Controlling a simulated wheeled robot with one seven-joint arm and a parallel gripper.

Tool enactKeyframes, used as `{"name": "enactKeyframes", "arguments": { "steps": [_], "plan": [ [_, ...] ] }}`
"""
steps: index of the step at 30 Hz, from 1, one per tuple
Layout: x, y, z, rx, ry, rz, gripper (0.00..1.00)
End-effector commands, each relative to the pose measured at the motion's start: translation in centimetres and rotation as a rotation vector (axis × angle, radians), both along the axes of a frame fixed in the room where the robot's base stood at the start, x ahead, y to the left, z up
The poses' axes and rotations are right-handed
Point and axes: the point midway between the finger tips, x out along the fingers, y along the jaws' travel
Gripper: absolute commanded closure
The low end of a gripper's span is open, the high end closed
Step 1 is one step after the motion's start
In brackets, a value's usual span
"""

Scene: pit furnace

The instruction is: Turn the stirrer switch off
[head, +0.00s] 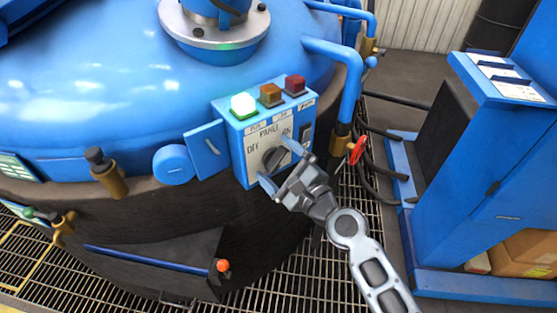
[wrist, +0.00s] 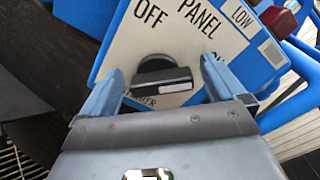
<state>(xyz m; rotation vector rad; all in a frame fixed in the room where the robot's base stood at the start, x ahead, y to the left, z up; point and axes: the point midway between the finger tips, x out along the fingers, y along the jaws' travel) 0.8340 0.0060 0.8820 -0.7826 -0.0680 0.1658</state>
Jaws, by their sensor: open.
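The blue control box (head: 236,152) is on the side of the big blue furnace. Its white front plate carries a dark rotary switch (head: 275,158), with OFF lettered to its left. In the wrist view the black switch knob (wrist: 163,85) lies between the two blue fingers, with "OFF" and "PANEL" above it and a partly hidden label ending in "RER" below. The knob's bar points to the right, away from OFF. My gripper (wrist: 160,92) is open around the knob; I cannot tell whether either finger touches it.
A lit green lamp (head: 243,105), an orange lamp (head: 270,94) and a red lamp (head: 295,85) sit on top of the box. A pipe with a red valve handle (head: 357,151) stands close on the right. A blue cabinet (head: 500,180) stands further right.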

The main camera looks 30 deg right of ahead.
Motion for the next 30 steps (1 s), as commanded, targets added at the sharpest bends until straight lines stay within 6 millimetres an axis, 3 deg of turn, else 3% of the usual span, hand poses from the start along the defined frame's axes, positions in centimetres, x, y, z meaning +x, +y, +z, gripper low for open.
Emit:
{"name": "enactKeyframes", "arguments": {
  "steps": [6, 22, 30],
  "plan": [
    [0.02, 0.00, 0.00, 0.000, 0.000, 0.000, 0.03],
    [0.00, 0.01, 0.01, -0.001, 0.000, 0.000, 0.54],
    [-0.02, 0.03, -0.06, -0.026, -0.005, 0.001, 0.54]
  ]
}}
